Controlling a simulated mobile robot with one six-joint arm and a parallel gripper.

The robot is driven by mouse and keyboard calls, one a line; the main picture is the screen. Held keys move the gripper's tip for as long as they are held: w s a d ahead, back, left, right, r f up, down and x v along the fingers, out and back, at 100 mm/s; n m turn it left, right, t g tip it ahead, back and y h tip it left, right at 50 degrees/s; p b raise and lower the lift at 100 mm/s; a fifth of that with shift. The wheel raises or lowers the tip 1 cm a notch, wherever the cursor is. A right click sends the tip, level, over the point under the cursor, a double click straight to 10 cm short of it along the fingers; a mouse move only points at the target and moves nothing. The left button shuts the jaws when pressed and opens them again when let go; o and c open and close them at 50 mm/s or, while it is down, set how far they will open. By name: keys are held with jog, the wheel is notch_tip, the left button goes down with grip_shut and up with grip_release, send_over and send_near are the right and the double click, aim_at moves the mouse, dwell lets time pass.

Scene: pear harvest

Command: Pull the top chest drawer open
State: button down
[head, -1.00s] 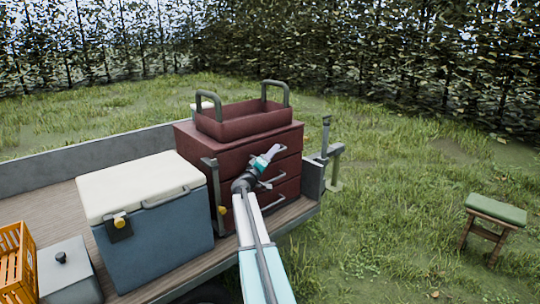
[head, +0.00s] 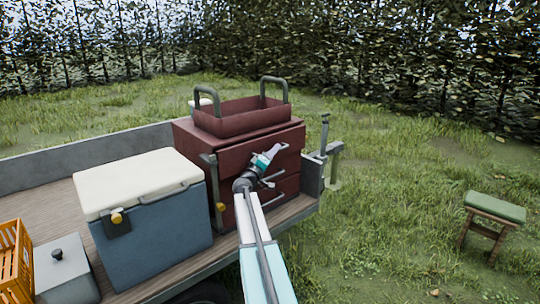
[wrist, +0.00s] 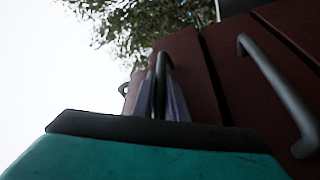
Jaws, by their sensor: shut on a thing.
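The dark red chest of drawers (head: 228,172) stands on the trailer bed, its drawers facing front right. My gripper (head: 272,153) is at the top drawer, in front of its face. In the wrist view my gripper's fingers (wrist: 158,100) are closed around the grey top drawer handle (wrist: 162,62). The top drawer front (wrist: 187,65) shows beside the fingers, with a dark gap between it and the drawer below. I cannot tell how far it stands out. A lower drawer handle (wrist: 280,90) is free, to the right in the wrist view. My arm hides part of the chest front.
A red carrier (head: 240,125) with two grey handles sits on the chest. A blue cooler (head: 155,235) with a white lid stands left of it. A grey box (head: 65,270) and an orange crate (head: 12,262) are further left. A green stool (head: 495,207) stands on the grass at right.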

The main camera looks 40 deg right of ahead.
jog(key=s+a+b, duration=0.1)
jog(key=s+b, duration=1.2)
jog(key=s, duration=1.1)
jog(key=shift+s, duration=0.15)
jog(key=shift+a+r, duration=0.1)
jog(key=shift+r, duration=0.05)
jog(key=c, duration=1.8)
grip_release()
jog(key=shift+o, duration=0.2)
jog(key=shift+a+f, duration=0.2)
